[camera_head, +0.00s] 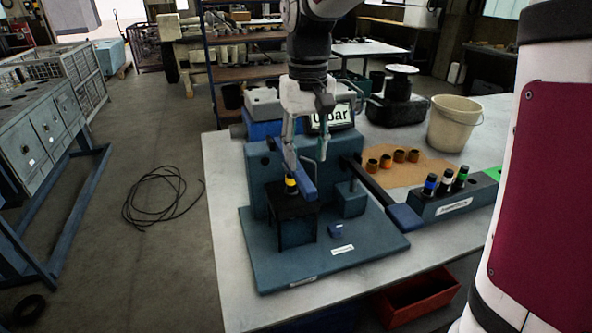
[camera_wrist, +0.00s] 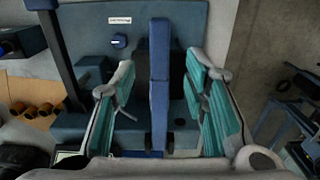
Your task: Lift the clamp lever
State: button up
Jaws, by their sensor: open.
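A blue bar, which looks like the clamp lever (camera_head: 306,183), stands on the dark teal fixture (camera_head: 268,262) on the bench. In the wrist view the lever (camera_wrist: 160,70) runs upright through the middle of the picture. My gripper (camera_head: 306,160) points down over it. In the wrist view my gripper (camera_wrist: 160,88) is open, with one teal-padded finger on each side of the lever and a visible gap on both sides. A yellow-banded part (camera_head: 290,185) sits in the black block left of the lever. The lever's lower end is hidden in the head view.
A long black bar with a blue end (camera_head: 404,216) lies right of the fixture. A rack (camera_head: 452,203) holds several dark cylinders. Orange-brown cups (camera_head: 386,161) stand on a brown mat. A lit gauge display (camera_head: 331,118) is behind my gripper. A beige bucket (camera_head: 455,124) stands further back.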

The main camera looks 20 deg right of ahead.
aim_at(306, 181)
notch_tip(306, 181, down, 6)
jog(key=shift+f, duration=0.25)
grip_shut()
